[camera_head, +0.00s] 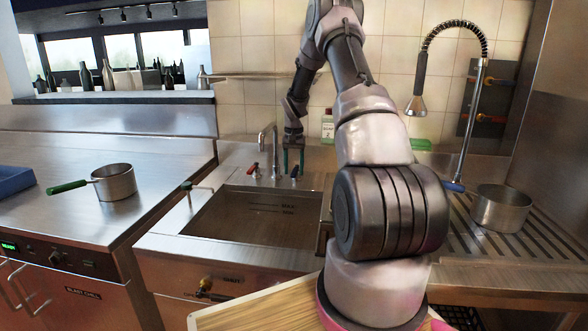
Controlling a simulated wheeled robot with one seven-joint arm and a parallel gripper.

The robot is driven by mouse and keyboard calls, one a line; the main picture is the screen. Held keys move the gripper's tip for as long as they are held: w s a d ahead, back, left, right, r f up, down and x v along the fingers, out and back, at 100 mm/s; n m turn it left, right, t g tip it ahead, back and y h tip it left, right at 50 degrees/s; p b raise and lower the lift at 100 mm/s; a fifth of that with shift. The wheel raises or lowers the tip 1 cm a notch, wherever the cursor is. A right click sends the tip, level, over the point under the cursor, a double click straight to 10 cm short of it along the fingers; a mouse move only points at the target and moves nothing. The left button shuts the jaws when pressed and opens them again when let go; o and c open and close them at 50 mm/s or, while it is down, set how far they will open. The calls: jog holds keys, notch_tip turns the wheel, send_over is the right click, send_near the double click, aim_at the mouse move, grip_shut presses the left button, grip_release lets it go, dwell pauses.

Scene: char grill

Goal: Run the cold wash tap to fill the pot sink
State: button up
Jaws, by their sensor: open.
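The pot sink (225,228) is a steel basin in the counter, with marking lines on its inner back wall. No water stream shows under the steel spout (274,150) behind it. A red-handled tap (252,168) is left of the spout. A blue-handled tap (294,173) is right of it. My gripper (293,167) points down, open, with its teal fingers at the blue tap handle. The handle's tip shows between or just in front of the fingertips; I cannot tell whether they touch it.
A spray hose (419,85) hangs over a ribbed drainboard with a steel pot (501,208) at right. A green-handled pan (115,183) and a blue tray (14,180) stand on the left counter. A soap bottle (327,125) is right of my gripper. A small lever (187,187) stands at the sink's left edge.

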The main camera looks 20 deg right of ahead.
grip_shut()
jog(key=shift+r, duration=0.1)
dwell(1.2)
